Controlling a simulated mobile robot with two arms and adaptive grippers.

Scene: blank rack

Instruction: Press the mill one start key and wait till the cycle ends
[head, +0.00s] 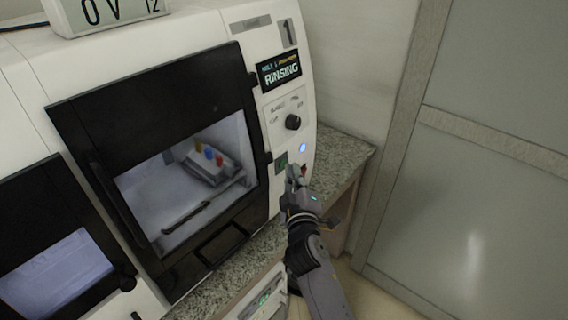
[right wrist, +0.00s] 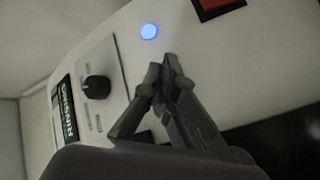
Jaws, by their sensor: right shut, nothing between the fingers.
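Mill one (head: 302,110) is the white machine marked "1", with its dark-framed door (head: 150,100) shut. Its display (head: 279,69) reads "RINSING". Below the knob (head: 292,122), a round light (head: 302,148) glows blue; it also shows in the right wrist view (right wrist: 149,31). Under it are a green square key (head: 281,161) and a red key (right wrist: 218,8), which my right gripper mostly hides in the head view. My right gripper (head: 296,172) is shut and empty in front of the lower panel. I cannot tell whether its tips (right wrist: 165,64) touch anything. My left gripper is not in view.
Through the door window, a pale block with yellow, blue and red pieces (head: 208,154) shows inside. Another machine's dark door (head: 50,240) is at lower left. A digital clock (head: 105,12) sits on top. Granite counter (head: 345,152) shows right of the mill, beside a grey glazed partition (head: 480,190).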

